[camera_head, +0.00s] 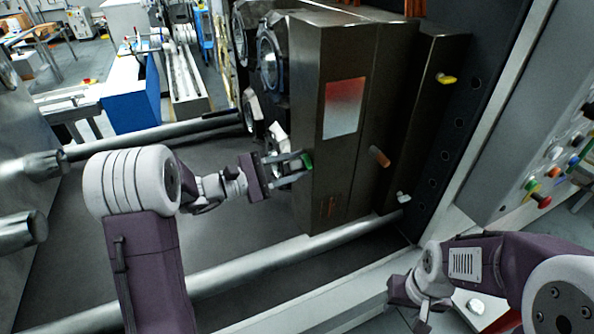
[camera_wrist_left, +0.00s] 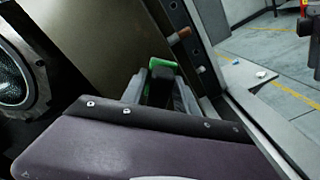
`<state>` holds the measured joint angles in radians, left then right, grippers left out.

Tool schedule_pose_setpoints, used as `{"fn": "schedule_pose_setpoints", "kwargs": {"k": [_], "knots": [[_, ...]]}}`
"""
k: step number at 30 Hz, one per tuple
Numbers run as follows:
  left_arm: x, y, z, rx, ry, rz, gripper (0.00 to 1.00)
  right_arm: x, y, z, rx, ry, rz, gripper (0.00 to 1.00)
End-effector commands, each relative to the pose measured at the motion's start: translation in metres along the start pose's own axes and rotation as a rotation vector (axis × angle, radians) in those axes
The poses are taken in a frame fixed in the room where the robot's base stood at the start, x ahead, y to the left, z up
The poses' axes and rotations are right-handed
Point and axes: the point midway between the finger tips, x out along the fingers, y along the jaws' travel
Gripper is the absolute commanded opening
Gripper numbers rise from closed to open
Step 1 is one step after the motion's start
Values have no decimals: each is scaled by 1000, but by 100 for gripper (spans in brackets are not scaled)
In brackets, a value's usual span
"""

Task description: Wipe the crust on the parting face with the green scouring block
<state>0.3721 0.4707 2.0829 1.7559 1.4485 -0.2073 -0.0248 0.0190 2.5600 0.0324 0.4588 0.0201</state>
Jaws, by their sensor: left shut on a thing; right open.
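My left gripper (camera_head: 291,168) is shut on the green scouring block (camera_head: 307,161), holding it close to the lower left edge of the dark mould block (camera_head: 305,85). In the left wrist view the green block (camera_wrist_left: 163,65) shows between the fingertips (camera_wrist_left: 160,88), near a brownish metal face (camera_wrist_left: 100,45). I cannot tell whether the block touches it. The left side of the mould, with round ringed cavities (camera_head: 268,58), is seen at a steep slant. I cannot make out the crust. My right gripper (camera_head: 424,318) is open and empty at the bottom, away from the mould.
Thick steel tie bars (camera_head: 265,264) run below and beyond the mould. Orange (camera_head: 379,156), yellow (camera_head: 446,79) and white (camera_head: 403,197) fittings stick out from the mould and its plate. A button panel (camera_head: 545,170) stands at right. A white object (camera_head: 475,305) lies near my right arm.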

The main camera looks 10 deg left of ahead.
Motion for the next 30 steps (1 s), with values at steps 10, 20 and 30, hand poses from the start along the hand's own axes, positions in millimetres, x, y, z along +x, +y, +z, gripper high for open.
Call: {"fn": "schedule_pose_setpoints", "kwargs": {"k": [10,20,30], "knots": [[1,12,-11,2,2,4,3,-1,0,0,0,0,0,41],[0,35,-33,2,2,4,3,-4,0,0,0,0,0,41],[-1,37,-37,1,2,3,3,-4,0,0,0,0,0,41]]}}
